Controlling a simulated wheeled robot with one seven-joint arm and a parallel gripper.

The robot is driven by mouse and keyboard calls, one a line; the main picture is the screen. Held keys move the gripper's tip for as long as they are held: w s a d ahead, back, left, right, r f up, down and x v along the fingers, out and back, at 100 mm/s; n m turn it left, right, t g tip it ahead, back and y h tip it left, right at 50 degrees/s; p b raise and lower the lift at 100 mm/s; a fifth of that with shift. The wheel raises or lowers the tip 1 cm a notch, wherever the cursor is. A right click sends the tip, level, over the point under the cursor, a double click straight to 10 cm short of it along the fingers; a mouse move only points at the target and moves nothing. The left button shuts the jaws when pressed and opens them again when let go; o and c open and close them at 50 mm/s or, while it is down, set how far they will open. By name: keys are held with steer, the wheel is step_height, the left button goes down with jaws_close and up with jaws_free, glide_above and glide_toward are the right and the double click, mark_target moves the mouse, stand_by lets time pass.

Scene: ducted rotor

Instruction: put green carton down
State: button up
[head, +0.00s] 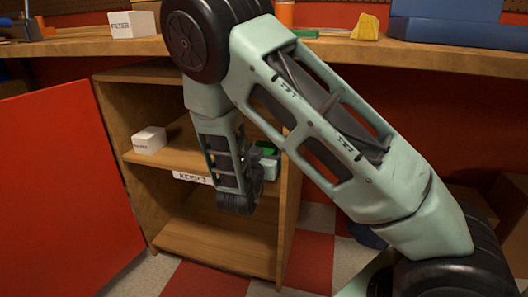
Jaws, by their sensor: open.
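A small dark green block, seemingly the green carton (267,147), shows at the right end of the middle shelf of the wooden cabinet (160,158). My arm and the cabinet's side panel hide much of it. My gripper (266,165) is at the right end of this shelf, just beside or below the green block, and is open. Its fingertips are mostly hidden, so I cannot tell whether they touch the carton. A label reading "KEEP" (192,178) is on the shelf's front edge.
A white box (149,140) stands at the left of the middle shelf. The bottom shelf (215,245) looks empty. A red door panel (68,195) stands open at the left. The worktop (90,45) above holds a white "FILTER" box (133,24), a yellow piece (366,27) and a blue case (455,32).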

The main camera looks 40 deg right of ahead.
steer(key=s+a+n+g+y+p, duration=0.15)
steer(key=s+a+y, duration=0.3)
steer(key=a, duration=0.55)
steer(key=s+a+n+g+y+p, duration=0.1)
steer(key=s+a+n+y, duration=0.2)
steer(key=a+y, duration=0.5)
steer(key=s+a+n+g+y+p, duration=0.1)
steer(key=s+a+n+y+p, duration=0.15)
steer(key=a, duration=0.95)
steer(key=s+a+r+n+g+y, duration=0.1)
steer(key=s+r+n+g, duration=0.2)
steer(key=s, duration=0.3)
steer(key=s+a+r+n+g+y, duration=0.1)
steer(key=s+r+n+g+y, duration=0.1)
steer(key=s+n, duration=0.35)
steer(key=s+d+r+n+g+h, duration=0.2)
steer(key=s+d, duration=0.3)
steer(key=s, duration=0.4)
steer(key=shift+d+r+h+b, duration=0.3)
steer(key=shift+d+r+h, duration=0.1)
steer(key=shift+h, duration=0.2)
steer(key=shift+s+n+g, duration=0.1)
steer(key=shift+n+g, duration=0.15)
